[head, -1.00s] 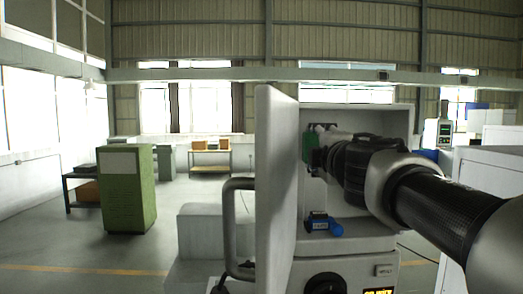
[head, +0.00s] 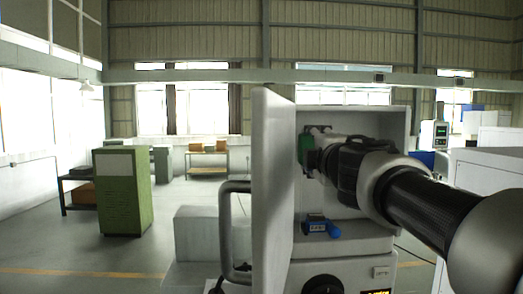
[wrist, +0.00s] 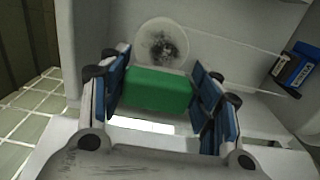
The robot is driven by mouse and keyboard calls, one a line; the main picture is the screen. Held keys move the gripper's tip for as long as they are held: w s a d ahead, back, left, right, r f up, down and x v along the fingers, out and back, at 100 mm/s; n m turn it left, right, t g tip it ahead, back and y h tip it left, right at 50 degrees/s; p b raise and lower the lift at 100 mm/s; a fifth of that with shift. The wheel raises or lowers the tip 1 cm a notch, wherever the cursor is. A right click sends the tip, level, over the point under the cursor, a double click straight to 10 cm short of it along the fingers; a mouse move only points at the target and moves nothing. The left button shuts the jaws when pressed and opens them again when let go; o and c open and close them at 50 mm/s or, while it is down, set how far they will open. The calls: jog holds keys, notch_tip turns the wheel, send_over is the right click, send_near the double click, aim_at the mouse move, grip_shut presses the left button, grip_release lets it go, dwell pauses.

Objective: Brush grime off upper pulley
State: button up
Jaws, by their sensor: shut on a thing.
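The upper pulley (wrist: 161,44) is a pale round disc with a dark grime patch around its middle. It sits on the back wall of the open cabinet in the wrist view. My gripper (wrist: 161,92) is shut on a green block-shaped brush (wrist: 155,84), with blue pads at both its ends. The brush is just below the pulley in that view and overlaps its lower edge; I cannot tell whether they touch. In the head view my gripper (head: 309,150) reaches into the cabinet, and the green brush (head: 303,148) is partly hidden by the open door. The pulley is hidden there.
The open door (head: 271,190) stands close to the left of my gripper. A blue and black item (head: 320,227) lies on the cabinet floor; blue and black parts (wrist: 296,66) also show at the right in the wrist view.

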jog(key=shift+w, duration=0.55)
